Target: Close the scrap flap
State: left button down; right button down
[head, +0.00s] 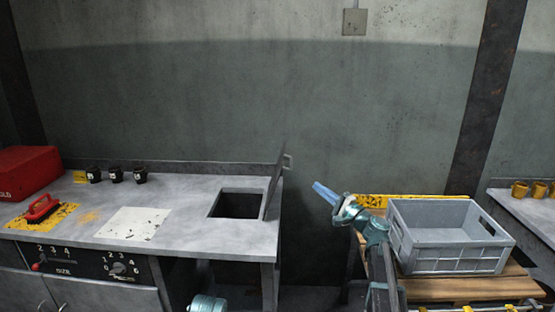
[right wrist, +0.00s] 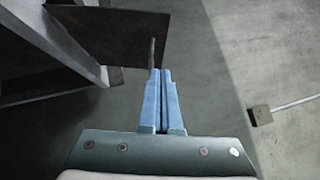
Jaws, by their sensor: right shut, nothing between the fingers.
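The scrap flap (head: 275,182) is a thin dark metal plate standing raised, nearly upright, at the right edge of the square opening (head: 238,205) in the grey bench top. A small handle (head: 289,162) sticks out from its right face. My right gripper (head: 322,192) has blue fingers and is to the right of the flap, apart from it in the head view. In the right wrist view its fingers (right wrist: 161,73) are shut and empty. The dark flap (right wrist: 105,38) is ahead, and its handle (right wrist: 152,52) appears just beyond the fingertips; contact cannot be told. My left gripper is not in view.
On the bench are a red box (head: 28,172), a red-handled tool (head: 43,207), several black cups (head: 115,175) and a white sheet (head: 133,223). A grey crate (head: 455,260) stands on a wooden surface at the right. A gap separates the bench from it.

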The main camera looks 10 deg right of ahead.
jog(key=p, duration=0.2)
send_near(291, 169)
jog(key=w+a+r, duration=0.2)
jog(key=w+r, duration=0.1)
jog(key=shift+w+a+r+p, duration=0.2)
jog(key=shift+a+r+p, duration=0.05)
jog(key=shift+a, duration=0.4)
jog(key=shift+w+a+r+p, duration=0.2)
jog(key=shift+a, duration=0.45)
jog(key=shift+w+a+r+p, duration=0.2)
jog(key=shift+a+r+p, duration=0.05)
jog(key=shift+a, duration=0.4)
